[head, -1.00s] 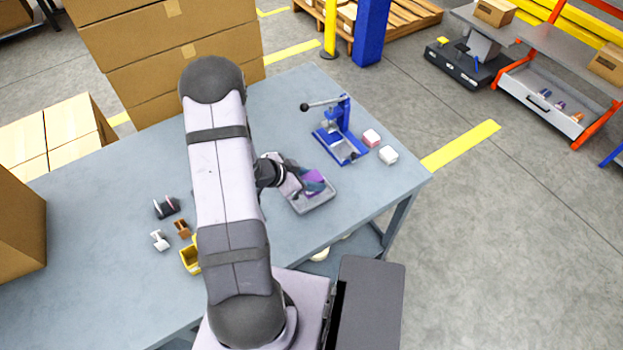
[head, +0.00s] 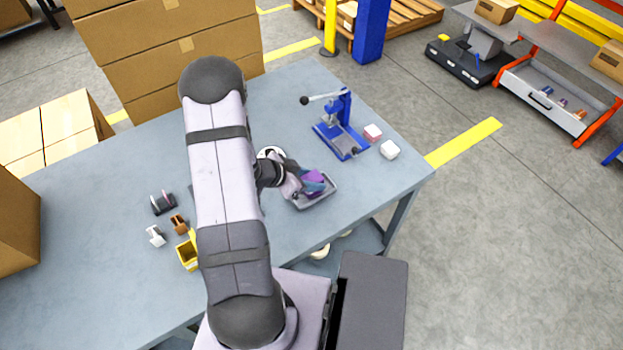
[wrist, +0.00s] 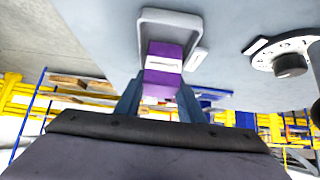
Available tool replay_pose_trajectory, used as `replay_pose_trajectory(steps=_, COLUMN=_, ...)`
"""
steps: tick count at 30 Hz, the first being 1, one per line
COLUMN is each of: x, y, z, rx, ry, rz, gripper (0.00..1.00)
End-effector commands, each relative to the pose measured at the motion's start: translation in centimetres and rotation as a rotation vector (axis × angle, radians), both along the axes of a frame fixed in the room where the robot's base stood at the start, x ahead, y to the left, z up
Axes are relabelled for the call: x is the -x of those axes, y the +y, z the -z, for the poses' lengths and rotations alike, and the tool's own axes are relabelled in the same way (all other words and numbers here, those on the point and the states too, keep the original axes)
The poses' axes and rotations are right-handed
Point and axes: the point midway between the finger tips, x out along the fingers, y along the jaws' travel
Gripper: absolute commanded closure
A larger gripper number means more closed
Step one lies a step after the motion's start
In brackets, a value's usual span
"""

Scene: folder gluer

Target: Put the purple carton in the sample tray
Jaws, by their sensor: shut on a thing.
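The purple carton (wrist: 164,66) shows in the wrist view, with a white label band, between the two fingers of my gripper (wrist: 160,95). My gripper is shut on it. In the head view the purple carton (head: 312,182) is over the grey sample tray (head: 318,199), partly hidden by my gripper (head: 303,184). The tray's pale rim (wrist: 170,14) frames the carton's far end in the wrist view. I cannot tell whether the carton touches the tray floor.
A yellow bin (head: 187,254) and small tools lie left of my arm. A dial device (wrist: 288,62) shows at right in the wrist view.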

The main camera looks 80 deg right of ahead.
Motion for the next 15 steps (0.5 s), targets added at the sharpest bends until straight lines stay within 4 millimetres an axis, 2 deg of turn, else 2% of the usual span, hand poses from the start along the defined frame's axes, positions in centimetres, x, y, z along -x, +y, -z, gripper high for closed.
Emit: replay_pose_trajectory(steps=15, x=0.0, y=-0.01, z=0.99, rx=0.0, ry=0.0, rz=0.0, gripper=0.89)
